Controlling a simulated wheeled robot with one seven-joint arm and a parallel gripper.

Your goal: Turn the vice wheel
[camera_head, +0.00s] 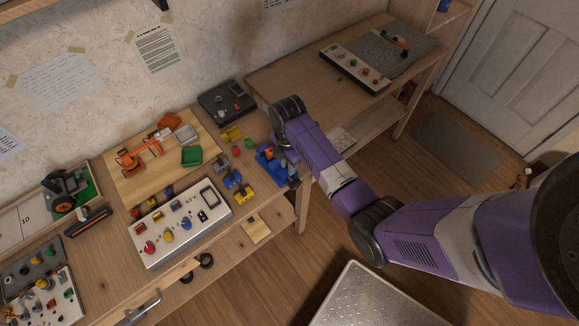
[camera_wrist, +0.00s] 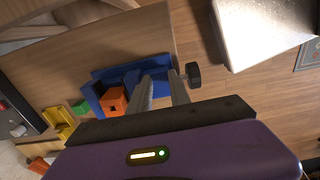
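The blue vice (camera_head: 267,168) sits at the right front corner of the long workbench. In the wrist view the blue vice (camera_wrist: 101,76) has an orange block (camera_wrist: 114,101) at its jaws. Its dark wheel (camera_wrist: 193,75) sticks out on the right side, past the bench edge. My gripper (camera_wrist: 162,77) points at the vice with two grey fingers apart and nothing seen held between them. The wheel is just right of the right finger, not between the fingers. In the head view my gripper (camera_head: 284,150) is over the vice and partly hides it.
Small yellow (camera_wrist: 66,130) and green (camera_wrist: 81,107) blocks lie left of the vice. A white control panel (camera_head: 180,228) and an orange toy arm (camera_head: 145,152) are farther left. A second bench (camera_head: 300,75) stands behind. Open floor lies in front.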

